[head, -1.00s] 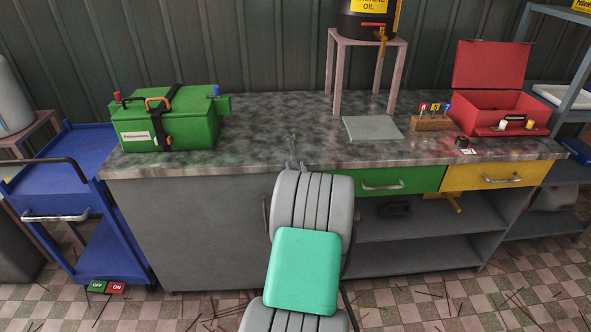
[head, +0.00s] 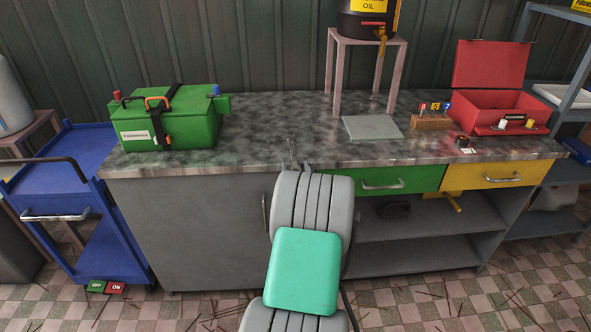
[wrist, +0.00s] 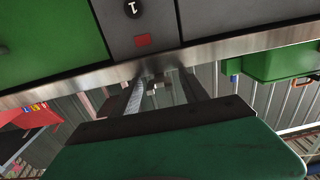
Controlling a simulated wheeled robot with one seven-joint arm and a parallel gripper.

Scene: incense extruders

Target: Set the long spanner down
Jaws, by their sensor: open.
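My gripper (head: 292,154) is mostly hidden behind my own grey arm in the head view. Only thin grey tips show above it, at the front edge of the workbench (head: 255,135). In the wrist view, my gripper (wrist: 160,80) has its two dark fingers apart near the bench's metal edge (wrist: 60,88). Small grey shapes show between the fingertips, too small to identify. I cannot make out the long spanner in either view.
A green box (head: 175,128) stands at the bench's left. A grey plate (head: 372,127), a wooden block with numbered tags (head: 430,122) and an open red toolbox (head: 490,108) are at the right. A stand (head: 337,78) carries a drum. The bench's middle left is clear.

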